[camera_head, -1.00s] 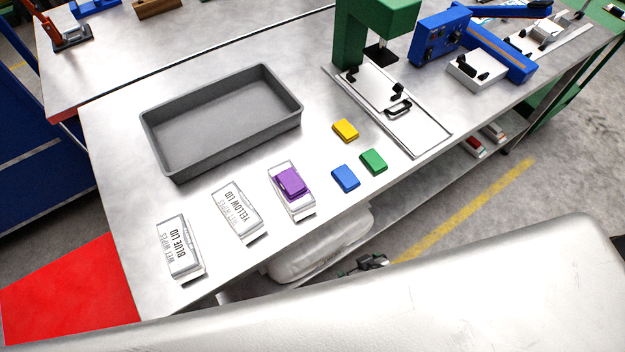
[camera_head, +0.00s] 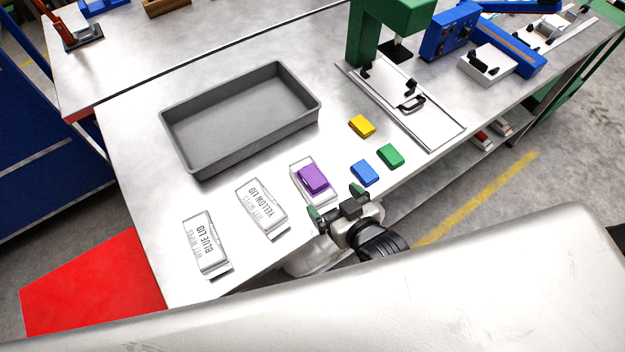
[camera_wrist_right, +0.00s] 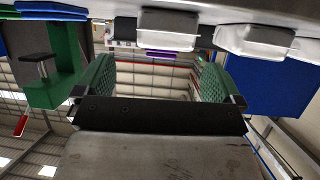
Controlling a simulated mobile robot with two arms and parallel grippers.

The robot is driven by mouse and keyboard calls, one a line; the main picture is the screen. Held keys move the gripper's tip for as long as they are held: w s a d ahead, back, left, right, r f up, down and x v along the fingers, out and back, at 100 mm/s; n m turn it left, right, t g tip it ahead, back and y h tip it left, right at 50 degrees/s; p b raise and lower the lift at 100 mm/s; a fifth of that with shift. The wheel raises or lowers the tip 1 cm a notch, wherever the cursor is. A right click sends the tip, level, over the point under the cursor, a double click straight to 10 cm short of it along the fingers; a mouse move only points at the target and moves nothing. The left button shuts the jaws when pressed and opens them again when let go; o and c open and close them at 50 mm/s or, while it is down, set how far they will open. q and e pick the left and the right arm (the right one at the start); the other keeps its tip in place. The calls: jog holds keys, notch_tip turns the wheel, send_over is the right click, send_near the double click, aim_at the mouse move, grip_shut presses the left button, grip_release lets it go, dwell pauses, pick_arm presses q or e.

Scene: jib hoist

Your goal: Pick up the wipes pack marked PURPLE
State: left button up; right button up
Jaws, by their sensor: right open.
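A white wipes pack (camera_head: 299,171) with a purple lid (camera_head: 313,179) on top lies near the table's front edge. I cannot read any lettering on it. In the right wrist view, which looks upside down, the pack (camera_wrist_right: 168,28) is ahead of the fingers, with a purple strip on it. My right gripper (camera_head: 337,203) is open and empty, just in front of this pack at the table edge. Its green-padded fingers also show in the right wrist view (camera_wrist_right: 155,80). My left gripper is not in view.
Packs marked YELLOW LID (camera_head: 262,208) and BLUE LID (camera_head: 206,246) lie to the left. Blue (camera_head: 365,172), green (camera_head: 390,155) and yellow (camera_head: 362,126) lids lie to the right. A grey tray (camera_head: 180,148) stands behind. A green press (camera_head: 362,35) stands farther back.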

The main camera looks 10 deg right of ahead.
aim_at(321, 190)
jog(key=shift+p+x, duration=0.65)
jog(key=shift+x, duration=2.5)
jog(key=shift+s+a, duration=0.15)
jog(key=shift+a, duration=0.05)
jog(key=shift+c, duration=0.3)
jog(key=c, duration=1)
